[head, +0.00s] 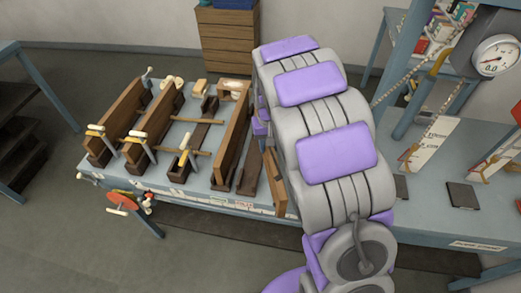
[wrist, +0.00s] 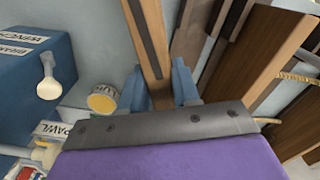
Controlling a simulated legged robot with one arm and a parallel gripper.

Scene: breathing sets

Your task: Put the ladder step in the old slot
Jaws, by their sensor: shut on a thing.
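My gripper (wrist: 158,92) has two blue fingers in the wrist view, closed on the sides of a light-brown wooden bar with a dark strip along its face. I take this bar to be the ladder step (wrist: 147,35). Its near end sits between the fingers and its far end runs out of the top of the view. In the head view my grey and purple arm hides the gripper. A wooden piece (head: 273,186) shows at the arm's left edge, possibly the same bar. Long dark-based boards (head: 181,165) lie on the table; I cannot tell which slot is the old one.
The blue-grey table (head: 205,189) carries upright wooden boards (head: 231,135) and several clamps with yellow parts. In the wrist view a blue labelled box (wrist: 30,75) and a yellow-topped round item (wrist: 103,99) stand left of the gripper. A dial gauge (head: 495,57) hangs at the right.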

